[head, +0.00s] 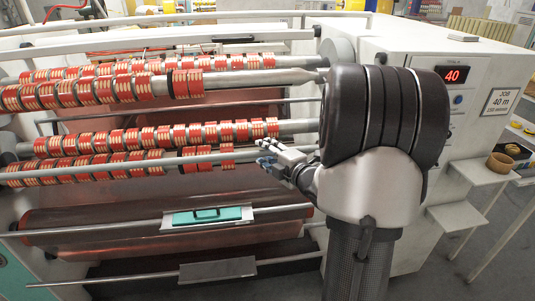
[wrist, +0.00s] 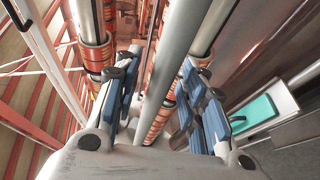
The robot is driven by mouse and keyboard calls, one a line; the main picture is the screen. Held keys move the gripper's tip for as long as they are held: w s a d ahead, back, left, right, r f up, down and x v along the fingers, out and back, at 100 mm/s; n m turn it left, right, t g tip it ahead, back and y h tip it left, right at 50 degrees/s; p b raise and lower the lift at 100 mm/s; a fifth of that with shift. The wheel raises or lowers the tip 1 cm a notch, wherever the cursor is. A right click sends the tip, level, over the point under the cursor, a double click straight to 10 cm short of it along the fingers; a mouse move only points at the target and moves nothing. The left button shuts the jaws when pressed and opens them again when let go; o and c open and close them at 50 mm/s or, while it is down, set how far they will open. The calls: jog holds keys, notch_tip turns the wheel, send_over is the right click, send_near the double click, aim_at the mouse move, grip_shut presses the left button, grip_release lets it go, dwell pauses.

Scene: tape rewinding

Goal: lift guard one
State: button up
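A long grey guard bar (head: 120,166) runs across the front of the lower tape rolls in the head view. No label shows whether it is guard one. My gripper (head: 270,158) is at the right part of this bar, in front of the machine. In the wrist view my gripper (wrist: 165,95) has its blue-padded fingers apart. The grey bar (wrist: 178,62) passes between them, nearer the right finger, with a gap on the left. I cannot tell whether a finger touches it. My arm hides the bar's right end in the head view.
Rows of red-and-cream tape rolls (head: 105,138) sit on shafts behind the bar. Lower bars carry a teal plate (head: 235,214) and a grey plate (head: 217,269). The white machine cabinet (head: 415,55) has a red display (head: 452,76) reading 40. A shelf (head: 487,170) juts out at right.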

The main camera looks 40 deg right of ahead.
jog(key=shift+c, duration=0.2)
grip_shut()
dwell(0.5)
